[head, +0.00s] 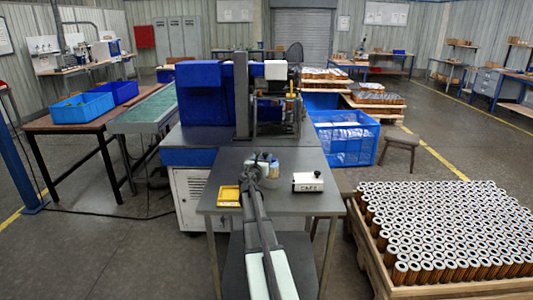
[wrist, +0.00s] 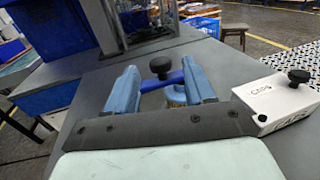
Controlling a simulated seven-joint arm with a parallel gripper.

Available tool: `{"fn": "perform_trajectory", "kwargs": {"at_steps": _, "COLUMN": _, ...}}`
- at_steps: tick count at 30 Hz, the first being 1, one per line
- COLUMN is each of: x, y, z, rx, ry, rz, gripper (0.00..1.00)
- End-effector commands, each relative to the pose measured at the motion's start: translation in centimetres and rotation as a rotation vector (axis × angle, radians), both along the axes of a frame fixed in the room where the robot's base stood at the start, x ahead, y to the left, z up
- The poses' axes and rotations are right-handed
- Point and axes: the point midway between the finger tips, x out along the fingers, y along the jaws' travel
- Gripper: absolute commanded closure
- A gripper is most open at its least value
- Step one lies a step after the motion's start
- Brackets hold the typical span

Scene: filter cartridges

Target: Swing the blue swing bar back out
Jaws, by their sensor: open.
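The blue swing bar (wrist: 173,79) shows in the wrist view as a short dark blue bar lying across the space between my fingers. A black knob (wrist: 160,65) sits at its far side, and part of a yellowish round piece (wrist: 175,97) shows beneath it. My gripper (wrist: 158,72) is open, with one light blue finger on each side of the bar. I cannot tell whether either finger touches it. In the head view my gripper (head: 264,164) is over the small grey table, and it hides most of the bar and its mount.
A white labelled box (head: 308,182) with a black knob stands right of my gripper on the grey table (head: 310,205). A yellow tray (head: 229,196) lies to the left. A blue machine (head: 200,95) stands behind. A crate of cartridges (head: 450,225) is at the right.

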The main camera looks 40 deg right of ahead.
Motion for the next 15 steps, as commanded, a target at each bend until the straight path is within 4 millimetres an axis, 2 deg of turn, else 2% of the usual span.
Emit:
{"fn": "perform_trajectory", "kwargs": {"at_steps": 1, "x": 0.8, "y": -1.1, "z": 0.0, "rx": 0.000, "ry": 0.000, "rz": -0.001, "gripper": 0.46}}
{"fn": "perform_trajectory", "kwargs": {"at_steps": 7, "x": 2.5, "y": -4.0, "z": 0.0, "rx": 0.000, "ry": 0.000, "rz": -0.001, "gripper": 0.46}}
{"fn": "perform_trajectory", "kwargs": {"at_steps": 15, "x": 3.4, "y": -5.7, "z": 0.0, "rx": 0.000, "ry": 0.000, "rz": 0.001, "gripper": 0.46}}
